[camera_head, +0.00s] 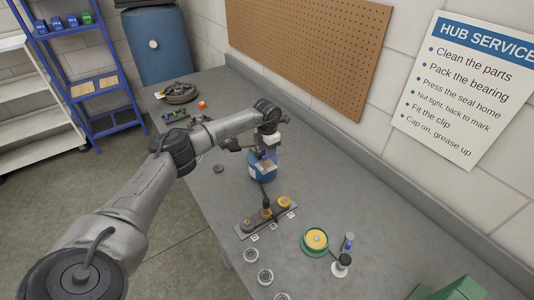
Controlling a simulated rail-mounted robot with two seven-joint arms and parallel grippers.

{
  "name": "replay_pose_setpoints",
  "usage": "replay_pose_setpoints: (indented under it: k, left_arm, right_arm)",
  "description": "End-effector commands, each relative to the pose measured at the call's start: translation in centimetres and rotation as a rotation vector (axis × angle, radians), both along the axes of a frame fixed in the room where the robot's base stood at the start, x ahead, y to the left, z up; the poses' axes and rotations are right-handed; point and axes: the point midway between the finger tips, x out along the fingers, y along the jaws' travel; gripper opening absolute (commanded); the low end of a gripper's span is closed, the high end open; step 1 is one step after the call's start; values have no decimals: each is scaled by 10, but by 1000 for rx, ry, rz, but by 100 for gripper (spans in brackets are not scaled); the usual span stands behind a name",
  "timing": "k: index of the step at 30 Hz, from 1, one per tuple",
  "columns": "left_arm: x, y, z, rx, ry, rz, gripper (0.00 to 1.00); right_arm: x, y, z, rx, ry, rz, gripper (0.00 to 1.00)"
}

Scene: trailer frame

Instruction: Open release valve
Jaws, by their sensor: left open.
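My left gripper (266,153) is open above and in front of a blue cylindrical body (258,172) on the grey workbench. It overlaps the top of the blue body, so I cannot tell whether they touch. A dark rod (265,196) shows between the blue body and a grey block with orange-topped round parts (285,202). The release valve cannot be picked out clearly; the top of the blue body is partly hidden by my gripper. My right gripper is not in view.
Small rings (265,277) lie near the front edge. A dark round part (180,92) sits farther back. The bench right of the blue body is clear.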

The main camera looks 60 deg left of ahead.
Motion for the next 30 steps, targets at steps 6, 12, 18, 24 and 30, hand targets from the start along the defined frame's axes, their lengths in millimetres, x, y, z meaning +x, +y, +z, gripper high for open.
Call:
replay_pose_setpoints:
  k: [6, 12, 18, 24, 30]
  left_arm:
    - [0, 0, 47, 1, -4, 1, 42]
    - [0, 0, 82, 0, -3, 1, 42]
    - [0, 0, 105, 0, -2, 0, 42]
    - [0, 0, 114, 0, -1, 0, 42]
    - [0, 0, 115, 0, -1, 1, 42]
  right_arm:
    - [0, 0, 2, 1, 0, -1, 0]
    - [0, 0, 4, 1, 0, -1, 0]
    - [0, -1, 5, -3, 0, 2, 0]
    - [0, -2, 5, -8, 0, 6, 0]
    - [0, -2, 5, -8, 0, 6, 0]
